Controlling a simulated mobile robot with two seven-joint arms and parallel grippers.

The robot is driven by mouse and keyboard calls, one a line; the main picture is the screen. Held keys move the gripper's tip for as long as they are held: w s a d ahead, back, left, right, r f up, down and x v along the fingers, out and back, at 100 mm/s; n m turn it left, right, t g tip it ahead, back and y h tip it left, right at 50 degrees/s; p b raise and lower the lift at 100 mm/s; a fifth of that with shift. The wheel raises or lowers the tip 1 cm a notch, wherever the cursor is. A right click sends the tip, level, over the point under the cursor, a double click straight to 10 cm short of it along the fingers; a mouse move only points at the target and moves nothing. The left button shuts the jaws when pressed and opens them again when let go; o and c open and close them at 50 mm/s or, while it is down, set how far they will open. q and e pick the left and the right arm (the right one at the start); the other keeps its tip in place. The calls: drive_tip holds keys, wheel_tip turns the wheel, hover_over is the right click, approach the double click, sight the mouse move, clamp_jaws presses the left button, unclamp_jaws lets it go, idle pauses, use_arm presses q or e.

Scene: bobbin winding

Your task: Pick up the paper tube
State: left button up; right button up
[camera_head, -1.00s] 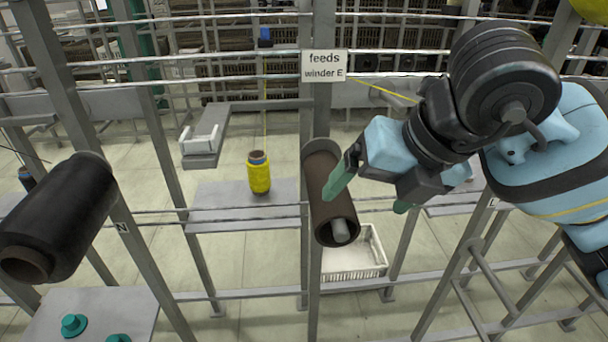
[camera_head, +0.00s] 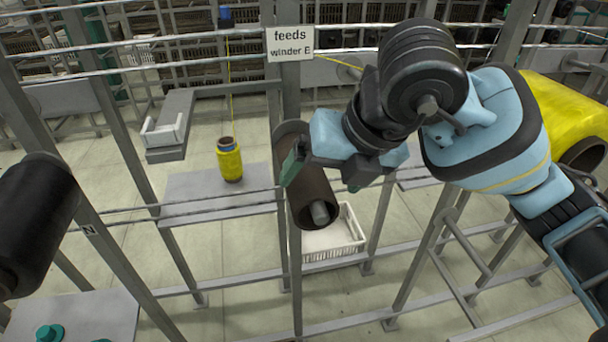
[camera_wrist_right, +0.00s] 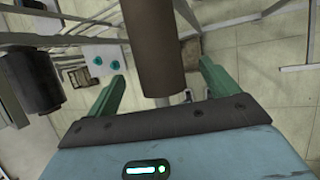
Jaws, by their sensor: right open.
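The paper tube (camera_head: 312,198) is a bare brown tube on a grey peg, on the post under the "feeds winder E" sign (camera_head: 290,43). It slants down toward me and its open end shows the peg tip. My right gripper (camera_head: 323,175) is open, with one green finger on each side of the tube in the picture. In the right wrist view, the tube (camera_wrist_right: 153,45) runs between the spread fingers of the right gripper (camera_wrist_right: 163,72), with gaps on both sides. I cannot tell whether a finger touches it. My left gripper is out of view.
A black package (camera_head: 35,222) hangs on a post at the left. A yellow bobbin (camera_head: 229,163) stands on a grey shelf behind, and a large yellow package (camera_head: 567,112) is at the right. A white crate (camera_head: 352,232) lies below the tube. Rails and posts surround the arm.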

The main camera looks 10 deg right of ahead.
sight(320, 183)
drive_tip(key=x, duration=0.4)
drive_tip(key=shift+a, duration=0.1)
drive_tip(key=shift+c, duration=0.4)
drive_tip(key=c, duration=1)
drive_tip(key=shift+r, duration=0.15)
